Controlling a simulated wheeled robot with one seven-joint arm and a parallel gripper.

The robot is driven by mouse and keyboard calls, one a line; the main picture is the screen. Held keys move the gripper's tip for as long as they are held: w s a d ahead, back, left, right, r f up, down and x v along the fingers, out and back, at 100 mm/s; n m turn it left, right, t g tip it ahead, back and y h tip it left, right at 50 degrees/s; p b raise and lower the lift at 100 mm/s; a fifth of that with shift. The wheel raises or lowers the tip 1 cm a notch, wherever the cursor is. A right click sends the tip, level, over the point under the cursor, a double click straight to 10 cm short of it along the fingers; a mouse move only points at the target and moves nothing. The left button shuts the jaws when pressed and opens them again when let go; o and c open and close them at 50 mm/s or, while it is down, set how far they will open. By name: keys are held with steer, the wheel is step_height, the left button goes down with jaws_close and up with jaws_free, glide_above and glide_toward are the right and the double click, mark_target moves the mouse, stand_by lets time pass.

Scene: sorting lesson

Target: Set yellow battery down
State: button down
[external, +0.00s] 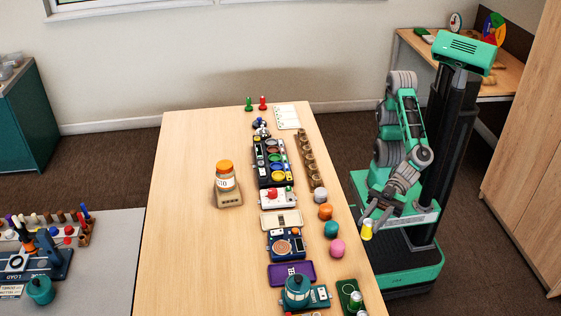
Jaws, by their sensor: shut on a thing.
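The yellow battery (366,232) is a small yellow cylinder with a pale top part. It hangs at the end of my gripper (368,222), which is shut on it. My gripper points down just beyond the right long edge of the wooden table (180,200), close to that edge. The battery looks upright or slightly tilted; its exact height against the tabletop cannot be told. The fingertips are small and partly hidden by the battery.
A green tray (344,287) holds small cylinders. A jar (225,175) stands on a scale.

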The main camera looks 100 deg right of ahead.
mark_target(368, 236)
steer(key=w+a+f, duration=0.2)
steer(key=a, duration=0.1)
steer(key=w+a+f, duration=0.1)
steer(key=shift+a+b, duration=0.2)
steer(key=shift+b, duration=0.2)
steer(key=w+a+f, duration=0.1)
steer(key=a+f+b, duration=0.1)
steer(key=f, duration=0.1)
steer(key=w+a+f, duration=0.1)
steer(key=a, duration=0.1)
steer(key=shift+w+f, duration=0.35)
steer(key=shift+f, duration=0.05)
steer(key=f+b, duration=0.1)
steer(key=f, duration=0.1)
steer(key=a+f+b, duration=0.1)
steer(key=f, duration=0.1)
steer(key=shift+w+b, duration=0.25)
steer(key=shift+b, duration=0.05)
steer(key=shift+r, duration=0.15)
steer(key=shift+d, duration=0.1)
steer(key=shift+f, duration=0.2)
steer(key=c, duration=1.1)
jaws_free()
